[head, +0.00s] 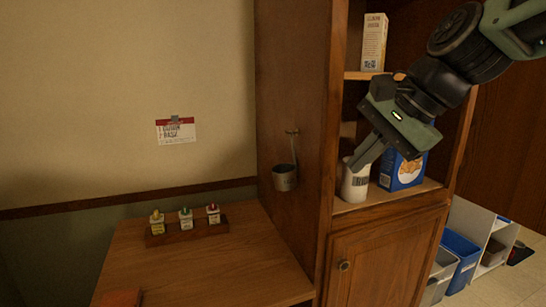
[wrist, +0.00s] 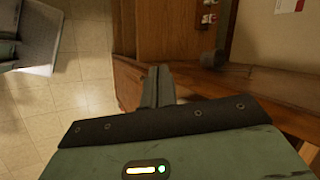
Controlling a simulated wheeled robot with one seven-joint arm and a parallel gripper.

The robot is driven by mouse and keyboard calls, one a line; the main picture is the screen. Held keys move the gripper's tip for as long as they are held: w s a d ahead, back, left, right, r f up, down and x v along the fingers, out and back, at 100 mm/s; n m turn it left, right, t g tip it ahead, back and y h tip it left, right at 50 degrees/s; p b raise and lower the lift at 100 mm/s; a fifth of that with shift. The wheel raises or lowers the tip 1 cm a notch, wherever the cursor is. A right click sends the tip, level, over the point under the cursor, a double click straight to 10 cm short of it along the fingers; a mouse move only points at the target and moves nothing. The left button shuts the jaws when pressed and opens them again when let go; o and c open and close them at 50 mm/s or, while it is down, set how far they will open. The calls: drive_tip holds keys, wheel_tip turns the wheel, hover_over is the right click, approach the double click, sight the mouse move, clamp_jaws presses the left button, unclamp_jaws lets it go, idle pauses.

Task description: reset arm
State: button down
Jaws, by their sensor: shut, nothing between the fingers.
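My gripper (head: 362,160) hangs from the upper right in the head view, in front of the open cupboard shelves. Its fingers point down and to the left and are closed together with nothing between them. In the head view the fingertips overlap a white canister (head: 355,184) on the lower shelf; I cannot tell how far apart they are in depth. In the wrist view the closed fingers (wrist: 158,84) show above the green gripper body, with the wooden cabinet and tiled floor beyond.
The wooden cabinet (head: 290,100) stands close to my arm. A blue box (head: 405,172) sits on the lower shelf and a carton (head: 374,42) above. A metal cup (head: 284,178) hangs on the cabinet side. Small bottles stand in a wooden rack (head: 188,233) on the counter. Bins (head: 462,258) stand right.

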drive_tip(key=s+f+n+g+h+b, duration=0.3)
drive_tip(key=s+f+n+g+h, duration=0.1)
drive_tip(key=s+f+n, duration=1.3)
drive_tip(key=s+f+h, duration=0.1)
drive_tip(key=s+f, duration=0.3)
drive_tip(key=f, duration=0.2)
drive_tip(key=shift+s+a+n, duration=0.15)
drive_tip(key=shift+s+n, duration=0.15)
drive_tip(key=shift+s, duration=0.1)
